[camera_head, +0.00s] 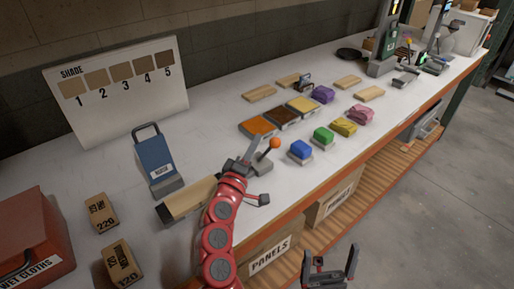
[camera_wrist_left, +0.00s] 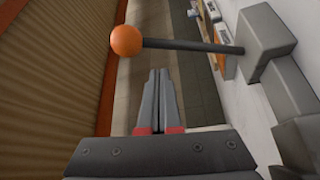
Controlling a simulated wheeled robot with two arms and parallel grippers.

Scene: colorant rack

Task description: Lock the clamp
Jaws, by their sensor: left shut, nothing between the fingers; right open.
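The clamp's lever ends in an orange ball knob (camera_head: 275,142) near the table's front edge. In the left wrist view the orange knob (camera_wrist_left: 126,40) is at upper left. Its dark rod (camera_wrist_left: 195,46) runs right to a grey clamp block (camera_wrist_left: 268,42). My left gripper (camera_head: 256,143) is shut and empty beside the knob, partly hiding the clamp in the head view. In the wrist view its closed fingers (camera_wrist_left: 158,75) appear apart from the knob and rod. My right gripper (camera_head: 331,256) is open and empty, low in front of the table.
A wooden block (camera_head: 190,199) lies left of the clamp, by a blue-grey handled item (camera_head: 155,160). Coloured blocks, such as a blue one (camera_head: 301,149), and trays stand to the right. Sanding boxes (camera_head: 101,212) and a red box (camera_head: 30,235) are at left. The front edge borders open floor.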

